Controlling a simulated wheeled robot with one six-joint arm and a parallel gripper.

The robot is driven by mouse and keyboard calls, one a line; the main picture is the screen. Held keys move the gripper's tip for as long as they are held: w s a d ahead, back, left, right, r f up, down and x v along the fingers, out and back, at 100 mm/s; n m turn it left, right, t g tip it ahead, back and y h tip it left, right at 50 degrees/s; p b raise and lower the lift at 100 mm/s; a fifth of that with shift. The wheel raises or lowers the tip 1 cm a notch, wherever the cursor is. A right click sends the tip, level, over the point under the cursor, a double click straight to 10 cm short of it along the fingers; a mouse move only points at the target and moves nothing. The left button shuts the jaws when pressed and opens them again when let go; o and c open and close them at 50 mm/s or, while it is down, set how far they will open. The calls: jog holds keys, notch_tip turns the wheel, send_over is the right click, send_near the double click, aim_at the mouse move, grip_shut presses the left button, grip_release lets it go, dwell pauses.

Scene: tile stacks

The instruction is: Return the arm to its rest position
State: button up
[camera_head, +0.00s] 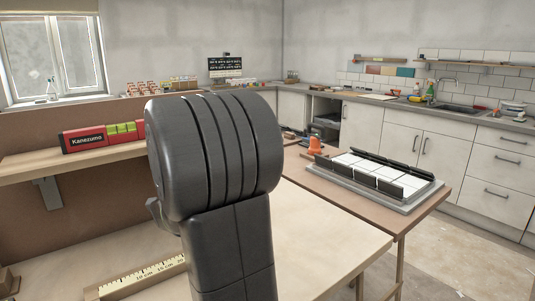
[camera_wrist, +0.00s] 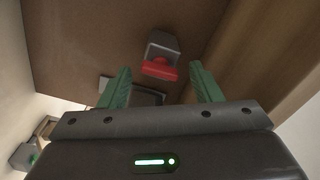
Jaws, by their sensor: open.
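My gripper (camera_wrist: 162,85) shows in the wrist view with its two green fingers spread apart and nothing between them. Beyond the fingers a grey block with a red part (camera_wrist: 161,60) is seen against a brown surface. I cannot tell how far it is from the fingertips. In the head view a dark rounded link of my arm fills the middle and hides part of the bench behind it. My gripper itself does not show in the head view.
A red level marked Kanezumo (camera_head: 85,138) lies on a wooden shelf (camera_head: 25,163) at left. A grey tray (camera_head: 405,207) with white tiles and an orange object (camera_head: 315,145) are on the table at right.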

jog(key=shift+s+a+r+n+p, duration=0.1)
jog(key=shift+n+p, duration=1.15)
jog(key=shift+n, duration=1.95)
jog(key=shift+s+a+n+p, duration=0.1)
jog(key=shift+n+p, duration=1.15)
jog(key=shift+n, duration=1.95)
jog(key=shift+d, duration=0.15)
